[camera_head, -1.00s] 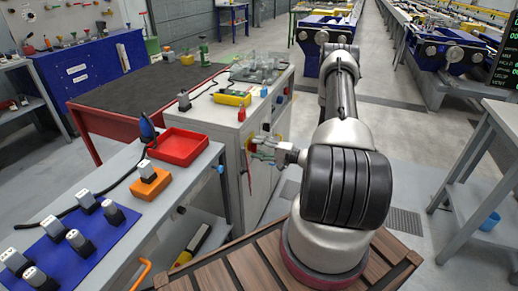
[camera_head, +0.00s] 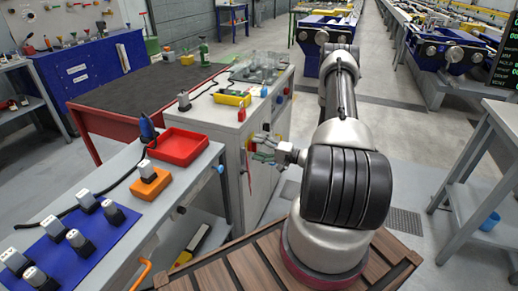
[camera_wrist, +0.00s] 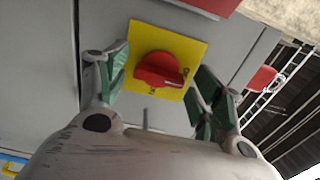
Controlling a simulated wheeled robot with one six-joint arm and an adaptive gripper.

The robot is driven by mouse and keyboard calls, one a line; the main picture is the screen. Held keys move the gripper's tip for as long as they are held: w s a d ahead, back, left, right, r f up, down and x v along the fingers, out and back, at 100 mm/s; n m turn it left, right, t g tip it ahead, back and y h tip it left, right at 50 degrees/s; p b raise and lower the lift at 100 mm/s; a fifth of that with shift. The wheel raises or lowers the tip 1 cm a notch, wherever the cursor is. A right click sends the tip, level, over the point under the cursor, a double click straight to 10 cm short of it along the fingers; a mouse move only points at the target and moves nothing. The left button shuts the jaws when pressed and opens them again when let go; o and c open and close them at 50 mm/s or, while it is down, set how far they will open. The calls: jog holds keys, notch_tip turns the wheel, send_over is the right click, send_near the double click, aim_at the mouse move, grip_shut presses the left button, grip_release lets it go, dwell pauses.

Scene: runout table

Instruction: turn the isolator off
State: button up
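The isolator is a red rotary knob (camera_wrist: 160,70) on a yellow square plate (camera_wrist: 186,46), mounted on the grey cabinet's side face. In the wrist view the knob has a raised grip bar with a pale mark toward its right end. Small dark markings on the plate are too blurred to read. My gripper (camera_wrist: 158,80) is open, with its green-padded fingers on either side of the knob and apart from it. In the head view my gripper (camera_head: 262,150) is at the cabinet's side, and it hides most of the yellow plate (camera_head: 250,144).
The grey cabinet (camera_head: 232,160) carries a yellow box (camera_head: 232,98) and glassware on top. A red tray (camera_head: 178,147) and an orange block (camera_head: 150,183) sit on the nearer bench. A blue mat (camera_head: 85,245) holds several grey-black pieces. Open floor lies right of the cabinet.

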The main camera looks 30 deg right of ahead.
jog(key=v, duration=1.2)
dwell(0.5)
